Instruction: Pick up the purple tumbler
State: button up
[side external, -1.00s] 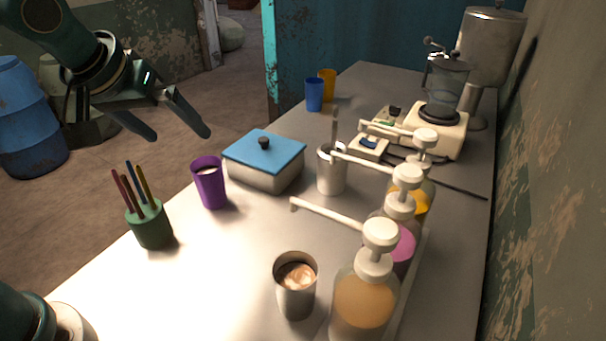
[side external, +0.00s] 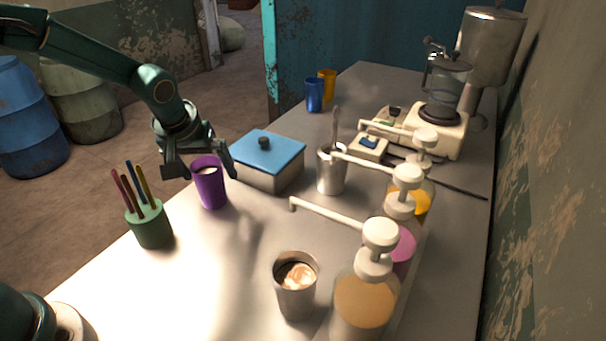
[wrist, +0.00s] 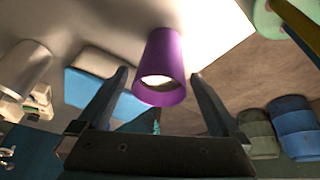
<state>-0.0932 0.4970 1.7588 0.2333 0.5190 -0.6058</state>
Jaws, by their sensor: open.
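The purple tumbler (side external: 210,187) stands upright near the table's edge, with something pale inside. My gripper (side external: 207,174) is open at the tumbler, with one finger on each side of its upper part in the side view. In the wrist view the tumbler (wrist: 164,62) shows between the two spread fingers (wrist: 160,75), its mouth toward the palm. The fingers look apart from its wall there. Part of its rim is hidden by my gripper in the side view.
A box with a blue lid (side external: 265,165) stands just right of the tumbler. A green pen holder (side external: 150,226) is at its left. A metal cup (side external: 331,172), a brown-filled cup (side external: 295,290) and pump bottles (side external: 362,300) stand farther right. The table's front left is clear.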

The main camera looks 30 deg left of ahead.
jog(key=shift+f, duration=0.25)
jog(key=c, duration=1.5)
jog(key=shift+c, duration=0.3)
jog(key=shift+w+r, duration=0.1)
jog(key=shift+r, duration=0.1)
